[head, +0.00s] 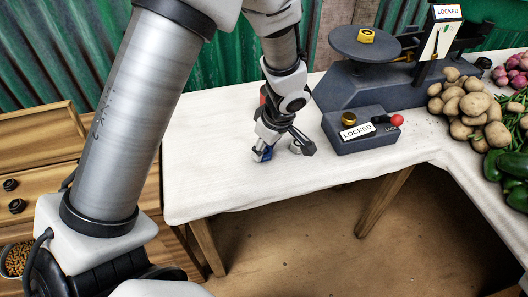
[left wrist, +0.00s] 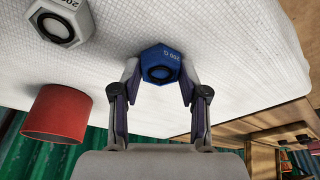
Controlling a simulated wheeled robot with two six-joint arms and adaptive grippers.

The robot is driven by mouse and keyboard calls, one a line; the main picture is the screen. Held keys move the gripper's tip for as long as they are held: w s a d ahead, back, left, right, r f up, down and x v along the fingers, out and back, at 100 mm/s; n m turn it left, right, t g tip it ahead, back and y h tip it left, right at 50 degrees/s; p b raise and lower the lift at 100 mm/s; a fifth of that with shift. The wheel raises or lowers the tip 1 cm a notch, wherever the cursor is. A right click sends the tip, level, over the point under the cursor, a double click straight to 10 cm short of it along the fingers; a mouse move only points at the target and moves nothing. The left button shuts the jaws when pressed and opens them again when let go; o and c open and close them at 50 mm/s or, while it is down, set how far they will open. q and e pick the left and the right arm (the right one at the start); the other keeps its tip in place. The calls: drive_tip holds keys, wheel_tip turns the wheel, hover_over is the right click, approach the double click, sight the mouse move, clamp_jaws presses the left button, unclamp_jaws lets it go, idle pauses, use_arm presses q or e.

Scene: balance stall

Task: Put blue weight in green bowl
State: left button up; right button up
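The blue weight (left wrist: 160,65) is a small six-sided block with a round recess and a white label on top. In the head view the blue weight (head: 267,155) shows low at the tabletop, partly hidden by my left gripper (head: 263,154). In the left wrist view the fingertips of my left gripper (left wrist: 160,78) press against its two opposite sides, with no clear gap. Whether it is lifted off the table I cannot tell. No green bowl shows in either view. My right gripper is out of view.
A pale weight (left wrist: 60,22) and a red cylinder (left wrist: 55,112) stand close by. The dark balance (head: 365,84) carries a yellow weight (head: 366,36) on its pan. Its front box (head: 362,142) reads LOCKED. Potatoes (head: 470,102) lie at right. The white table (head: 215,180) is clear at front left.

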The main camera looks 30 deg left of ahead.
use_arm(q)
clamp_jaws()
